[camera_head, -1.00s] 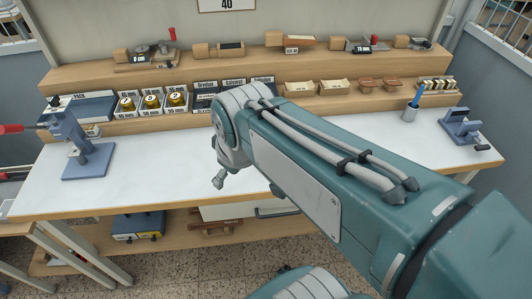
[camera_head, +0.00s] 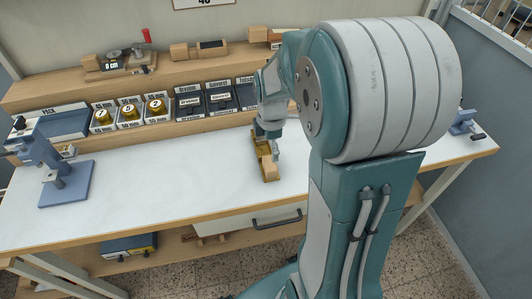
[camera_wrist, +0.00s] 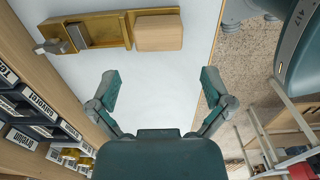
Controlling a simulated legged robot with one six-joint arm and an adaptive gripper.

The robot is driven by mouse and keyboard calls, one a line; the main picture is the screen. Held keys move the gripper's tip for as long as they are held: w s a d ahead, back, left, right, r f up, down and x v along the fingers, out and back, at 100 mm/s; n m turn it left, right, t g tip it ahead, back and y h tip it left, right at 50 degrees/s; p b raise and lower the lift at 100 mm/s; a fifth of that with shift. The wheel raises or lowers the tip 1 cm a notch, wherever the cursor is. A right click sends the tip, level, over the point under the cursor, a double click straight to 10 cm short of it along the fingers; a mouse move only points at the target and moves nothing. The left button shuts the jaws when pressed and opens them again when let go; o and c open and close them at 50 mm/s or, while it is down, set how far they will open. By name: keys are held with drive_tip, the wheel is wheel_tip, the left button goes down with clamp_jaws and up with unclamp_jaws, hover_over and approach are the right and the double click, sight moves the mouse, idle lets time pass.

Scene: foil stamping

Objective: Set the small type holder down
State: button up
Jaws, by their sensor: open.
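The small type holder lies on the white bench top in the head view, a brass body (camera_head: 257,146) with a pale wooden handle (camera_head: 269,170) toward the front edge. In the wrist view, its brass body (camera_wrist: 97,31) and wooden block-like handle (camera_wrist: 158,33) lie flat on the white surface, beyond the fingertips. My gripper (camera_wrist: 160,88) is open, with nothing between its two fingers. In the head view, my gripper (camera_head: 274,150) is right beside the holder and partly overlaps it; I cannot tell there whether they touch.
A blue press (camera_head: 66,184) stands at the left of the bench. Black labelled boxes (camera_head: 222,97) and brass foil rolls (camera_head: 128,111) line the shelf behind. The bench top (camera_head: 160,180) left of the holder is clear. A drawer handle (camera_head: 277,222) is below the front edge.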

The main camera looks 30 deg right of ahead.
sight(270, 163)
wheel_tip(270, 163, down, 7)
drive_tip(key=shift+w+f, duration=0.1)
drive_tip(key=shift+w, duration=0.05)
idle(0.4)
drive_tip(key=c, duration=1.1)
